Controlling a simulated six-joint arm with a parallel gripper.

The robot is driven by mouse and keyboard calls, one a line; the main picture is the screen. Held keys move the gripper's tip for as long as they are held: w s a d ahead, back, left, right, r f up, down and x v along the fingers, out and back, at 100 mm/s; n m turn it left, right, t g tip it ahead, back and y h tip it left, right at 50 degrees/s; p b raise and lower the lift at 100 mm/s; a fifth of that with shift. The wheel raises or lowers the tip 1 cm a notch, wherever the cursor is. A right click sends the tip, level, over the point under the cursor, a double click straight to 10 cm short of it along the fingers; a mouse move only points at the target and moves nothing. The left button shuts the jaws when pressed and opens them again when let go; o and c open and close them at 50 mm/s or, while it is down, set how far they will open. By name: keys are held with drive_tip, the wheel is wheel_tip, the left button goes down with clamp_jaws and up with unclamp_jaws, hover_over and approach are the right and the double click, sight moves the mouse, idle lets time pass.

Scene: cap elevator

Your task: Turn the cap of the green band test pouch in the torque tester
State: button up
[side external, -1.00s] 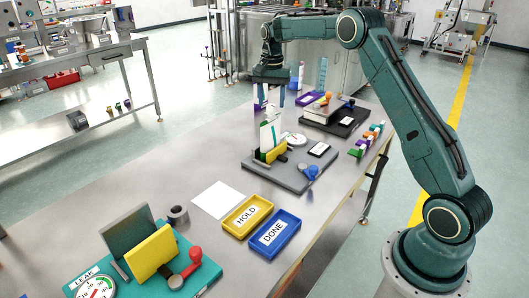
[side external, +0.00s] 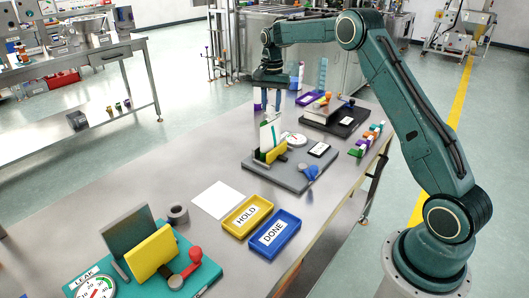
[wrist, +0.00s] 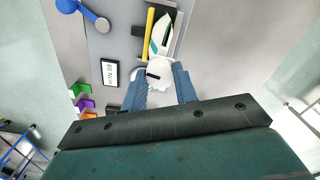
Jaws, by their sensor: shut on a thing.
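The green band pouch (side external: 268,136) stands upright in the grey torque tester (side external: 292,179), beside its yellow clamp (side external: 277,152). The pouch's white face and green stripe also show at the top of the wrist view (wrist: 161,32). My gripper (side external: 268,107) points down at the pouch's upper end. In the wrist view, its blue fingers (wrist: 161,70) stand a little apart, shut on what I take to be the cap. A white round dial (side external: 295,139) sits behind the pouch.
A blue knob (side external: 310,172) and a black-framed readout (side external: 319,149) are on the tester. The yellow HOLD tray (side external: 226,225) and blue DONE tray (side external: 296,232) lie in front. Coloured blocks (side external: 367,140) stand to the right. Bare table lies left of the tester.

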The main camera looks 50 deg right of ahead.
sight(271, 105)
drive_tip(key=o, duration=1)
drive_tip(key=shift+r, duration=0.2)
drive_tip(key=shift+r, duration=6.7)
drive_tip(key=shift+r, duration=0.1)
